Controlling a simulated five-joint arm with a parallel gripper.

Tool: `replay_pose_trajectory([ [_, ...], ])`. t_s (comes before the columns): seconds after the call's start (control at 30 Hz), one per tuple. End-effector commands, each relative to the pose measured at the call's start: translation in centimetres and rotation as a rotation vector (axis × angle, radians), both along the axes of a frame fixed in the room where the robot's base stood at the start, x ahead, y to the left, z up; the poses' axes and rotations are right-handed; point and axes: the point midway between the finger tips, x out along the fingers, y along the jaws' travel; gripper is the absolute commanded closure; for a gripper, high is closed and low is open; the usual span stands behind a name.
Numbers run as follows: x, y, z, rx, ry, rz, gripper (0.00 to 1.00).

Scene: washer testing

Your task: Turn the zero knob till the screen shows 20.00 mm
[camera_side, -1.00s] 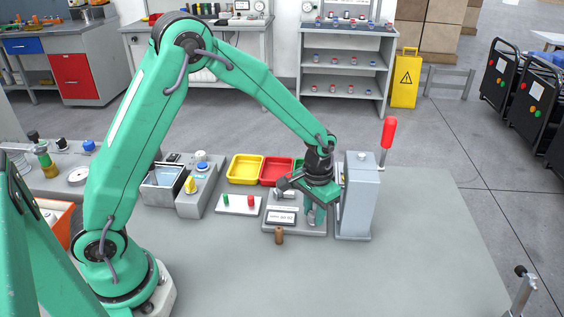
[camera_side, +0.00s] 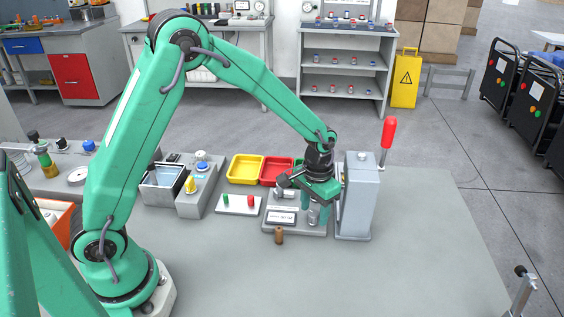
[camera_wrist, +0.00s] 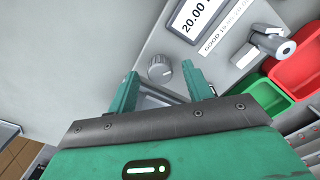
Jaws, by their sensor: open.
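The zero knob (camera_wrist: 159,67) is a small grey ribbed dial on the grey device, in the wrist view. The screen (camera_wrist: 193,14) beside it reads 20.00, with its right end cut off by the frame edge. A label starting with "GOOD" lies below it. In the side view the screen (camera_side: 281,217) is too small to read. My gripper (camera_wrist: 162,78) is open and empty; in the wrist view its two green fingers are apart, with the knob showing beyond their tips. In the side view my gripper (camera_side: 318,197) hangs over the device's right part.
A grey upright housing (camera_side: 358,195) with a red-topped lever (camera_side: 389,133) stands close to my gripper's right. Yellow (camera_side: 245,168) and red (camera_side: 276,171) trays lie behind. The front of the table is clear.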

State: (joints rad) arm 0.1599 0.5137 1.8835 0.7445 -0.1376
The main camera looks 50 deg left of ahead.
Motion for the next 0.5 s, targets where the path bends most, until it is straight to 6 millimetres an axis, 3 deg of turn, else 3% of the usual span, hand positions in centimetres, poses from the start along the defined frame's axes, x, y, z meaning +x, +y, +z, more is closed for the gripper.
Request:
replay_pose_trajectory([
  [0.5,0.0,0.0,6.1,0.000,-0.001,0.000,0.50],
])
